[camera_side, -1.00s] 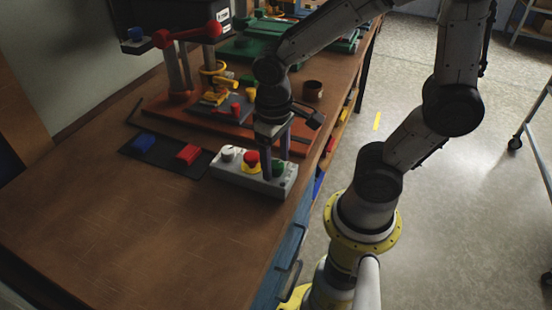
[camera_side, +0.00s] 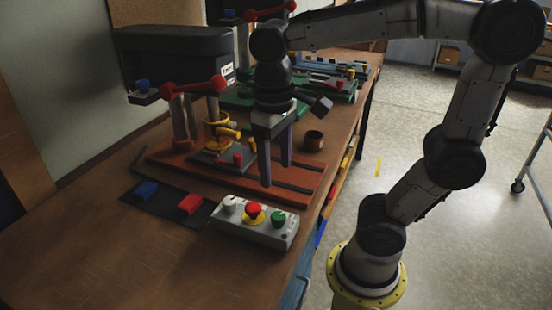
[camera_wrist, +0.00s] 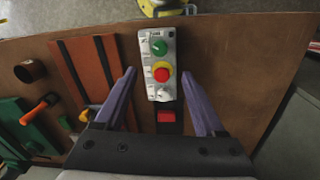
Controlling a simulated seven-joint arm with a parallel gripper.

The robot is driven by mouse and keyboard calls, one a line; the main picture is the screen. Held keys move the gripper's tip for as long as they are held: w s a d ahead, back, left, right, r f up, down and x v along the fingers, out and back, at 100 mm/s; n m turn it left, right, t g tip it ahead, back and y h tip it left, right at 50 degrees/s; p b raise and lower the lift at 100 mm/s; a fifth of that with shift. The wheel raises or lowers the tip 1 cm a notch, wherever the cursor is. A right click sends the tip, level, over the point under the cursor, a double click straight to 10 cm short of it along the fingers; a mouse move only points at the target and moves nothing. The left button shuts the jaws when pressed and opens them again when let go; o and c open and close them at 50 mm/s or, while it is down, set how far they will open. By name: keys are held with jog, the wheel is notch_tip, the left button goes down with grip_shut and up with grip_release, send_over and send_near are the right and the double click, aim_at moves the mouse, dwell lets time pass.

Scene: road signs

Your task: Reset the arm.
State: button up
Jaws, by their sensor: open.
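My gripper (camera_side: 276,165) is open and empty, held above the wooden table with its fingers pointing down. In the side view it hangs above and behind a grey button box (camera_side: 270,232). The box carries a white knob, a red button (camera_side: 253,209) on a yellow collar and a green button (camera_side: 278,218). In the wrist view my gripper (camera_wrist: 163,90) shows its two purple fingers spread apart, with the button box (camera_wrist: 152,47) between and beyond them. Nothing is between the fingertips.
A dark mat with a blue block (camera_side: 146,190) and a red block (camera_side: 190,204) lies left of the box. Behind stand an orange-red base (camera_side: 290,187) with a clamp fixture, a brown cup (camera_side: 313,140) and a black case (camera_side: 175,60). The front left of the table (camera_side: 110,260) is clear.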

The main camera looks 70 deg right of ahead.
jog(key=shift+r, duration=0.5)
jog(key=s+f+t, duration=0.1)
jog(key=t, duration=0.1)
jog(key=s+d+f+n+t, duration=0.1)
jog(key=s, duration=0.1)
jog(key=s+f+t, duration=0.1)
jog(key=t, duration=0.1)
jog(key=shift+s+d+n+t+y, duration=0.2)
jog(key=shift+n+t+y, duration=0.1)
jog(key=shift+n, duration=0.1)
dwell(0.8)
